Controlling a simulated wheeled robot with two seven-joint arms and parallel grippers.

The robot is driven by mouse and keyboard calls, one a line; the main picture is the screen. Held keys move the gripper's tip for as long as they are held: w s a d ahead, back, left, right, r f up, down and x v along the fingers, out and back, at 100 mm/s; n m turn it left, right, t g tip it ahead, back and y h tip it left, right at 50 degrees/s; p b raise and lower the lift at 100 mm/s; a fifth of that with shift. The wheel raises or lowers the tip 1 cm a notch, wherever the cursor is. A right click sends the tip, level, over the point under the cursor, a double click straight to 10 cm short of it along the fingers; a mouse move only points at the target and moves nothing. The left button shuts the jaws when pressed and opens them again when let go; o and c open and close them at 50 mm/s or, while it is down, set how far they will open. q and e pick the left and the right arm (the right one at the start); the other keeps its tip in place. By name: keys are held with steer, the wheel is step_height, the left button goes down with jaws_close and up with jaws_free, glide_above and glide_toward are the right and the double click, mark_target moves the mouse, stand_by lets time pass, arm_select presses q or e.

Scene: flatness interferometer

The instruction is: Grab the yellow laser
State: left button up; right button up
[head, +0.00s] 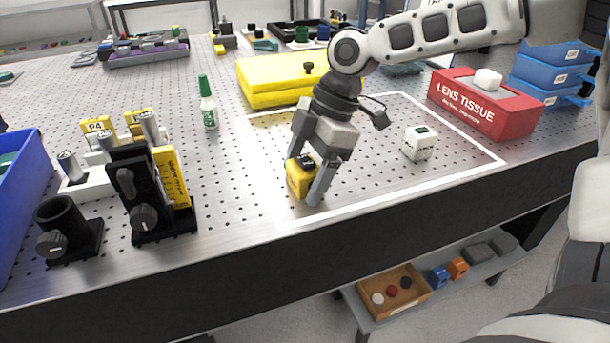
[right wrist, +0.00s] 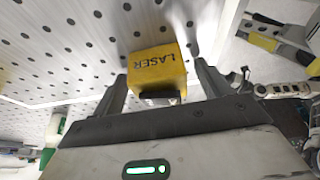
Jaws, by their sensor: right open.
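The yellow laser (head: 298,180) is a small yellow block with a dark end, on the perforated table near its front edge. In the right wrist view the laser (right wrist: 155,70) shows the word LASER on its face. My right gripper (head: 302,186) reaches down over it from above. Its two fingers (right wrist: 160,80) are apart, one on each side of the laser, with a visible gap to each side in the wrist view. The laser's lower part is partly hidden by a finger in the head view. My left gripper is not in view.
A white cube (head: 418,144) stands right of the laser inside a white outline. A yellow case (head: 275,75) lies behind, a red lens tissue box (head: 484,104) at right. A green-capped bottle (head: 208,108) and black optic mounts (head: 150,195) stand at left.

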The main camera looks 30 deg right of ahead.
steer(key=shift+c, duration=0.3)
steer(key=c, duration=1.5)
steer(key=shift+o, duration=0.2)
steer(key=shift+r, duration=0.1)
